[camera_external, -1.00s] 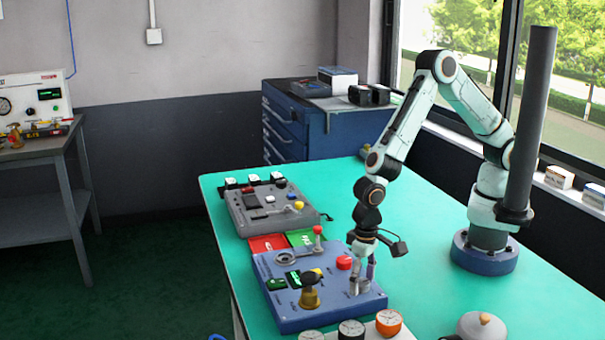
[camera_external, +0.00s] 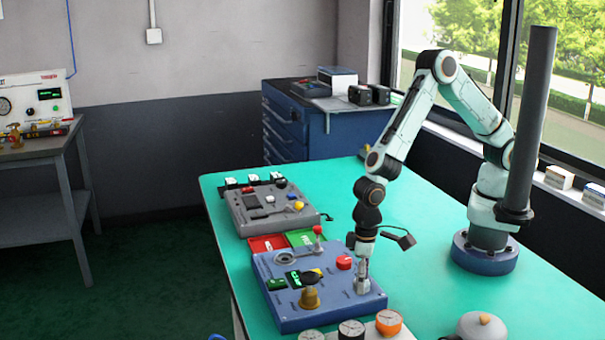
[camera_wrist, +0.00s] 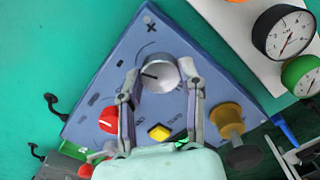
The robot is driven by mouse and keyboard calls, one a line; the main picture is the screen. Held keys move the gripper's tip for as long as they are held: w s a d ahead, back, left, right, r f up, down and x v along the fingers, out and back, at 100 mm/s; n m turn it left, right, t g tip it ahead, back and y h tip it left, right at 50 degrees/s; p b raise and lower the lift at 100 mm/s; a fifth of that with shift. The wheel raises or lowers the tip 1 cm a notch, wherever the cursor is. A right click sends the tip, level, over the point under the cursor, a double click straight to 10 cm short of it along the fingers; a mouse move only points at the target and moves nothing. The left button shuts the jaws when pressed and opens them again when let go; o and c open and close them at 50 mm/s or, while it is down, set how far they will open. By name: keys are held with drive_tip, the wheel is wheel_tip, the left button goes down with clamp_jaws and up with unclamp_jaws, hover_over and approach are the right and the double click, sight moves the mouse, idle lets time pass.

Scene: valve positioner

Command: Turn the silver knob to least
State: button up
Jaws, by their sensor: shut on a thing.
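The silver knob (camera_wrist: 158,73) sits on the blue panel (camera_wrist: 105,65) near one corner, with a dark pointer line on its top face. In the wrist view that line points left. My gripper (camera_wrist: 159,80) is shut on the knob, one finger on each side of it. In the external view my gripper (camera_external: 362,272) reaches straight down onto the silver knob (camera_external: 362,287) at the right end of the blue panel (camera_external: 320,313). The fingers hide part of the knob's sides there.
On the blue panel are a red knob (camera_external: 344,262), a brass-and-black knob (camera_external: 310,296), a yellow button (camera_wrist: 159,132) and a lever with a red ball (camera_external: 318,230). Round gauges (camera_external: 388,322) stand along the near side. A grey panel (camera_external: 270,208) lies behind. The table's right side is mostly clear.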

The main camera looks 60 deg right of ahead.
drive_tip(key=n, duration=1.2)
drive_tip(key=shift+w, duration=0.1)
drive_tip(key=shift+n, duration=0.3)
idle(0.3)
drive_tip(key=o, duration=1.2)
drive_tip(key=shift+c, duration=0.2)
wheel_tip(320, 180, up, 12)
